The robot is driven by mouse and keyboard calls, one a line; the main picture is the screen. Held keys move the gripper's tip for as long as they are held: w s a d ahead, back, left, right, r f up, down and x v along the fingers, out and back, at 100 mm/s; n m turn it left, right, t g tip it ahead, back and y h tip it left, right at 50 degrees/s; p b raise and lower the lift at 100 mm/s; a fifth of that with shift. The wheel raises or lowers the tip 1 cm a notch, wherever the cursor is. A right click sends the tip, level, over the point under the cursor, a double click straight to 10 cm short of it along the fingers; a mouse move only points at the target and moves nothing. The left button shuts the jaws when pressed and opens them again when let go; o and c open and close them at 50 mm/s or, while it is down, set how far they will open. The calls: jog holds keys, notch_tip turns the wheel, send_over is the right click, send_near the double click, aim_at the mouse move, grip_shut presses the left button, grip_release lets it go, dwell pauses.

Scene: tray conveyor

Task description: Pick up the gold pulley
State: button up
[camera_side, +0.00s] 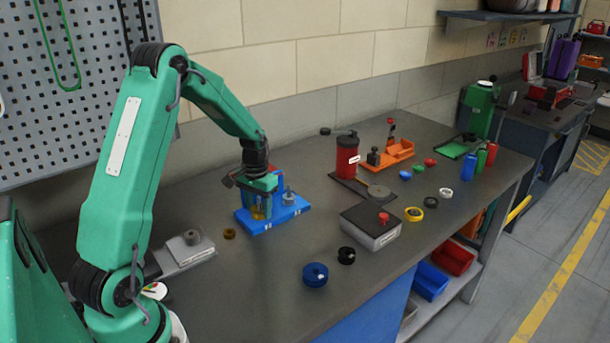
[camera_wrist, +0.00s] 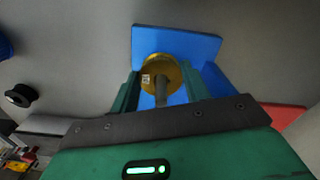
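The gold pulley (camera_wrist: 163,68) is a round yellow disc at a blue fixture, with a grey post in front of its lower part in the wrist view. In the side view the gold pulley (camera_side: 258,213) shows only partly, low between my fingers. The blue fixture (camera_side: 270,224) lies on the bench under my gripper (camera_side: 262,208), which points down. In the wrist view, the green fingers of my gripper (camera_wrist: 160,88) stand apart on either side of the pulley. I cannot tell whether they touch it.
A grey knobbed part (camera_side: 289,196) stands on the blue fixture, with a red block (camera_side: 277,174) behind. A small brown ring (camera_side: 229,234) lies left. A grey box (camera_side: 370,229), blue spool (camera_side: 315,274) and red canister (camera_side: 347,156) stand right.

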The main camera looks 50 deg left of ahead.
jog(key=c, duration=0.4)
jog(key=shift+r, duration=0.1)
jog(key=shift+r, duration=4.95)
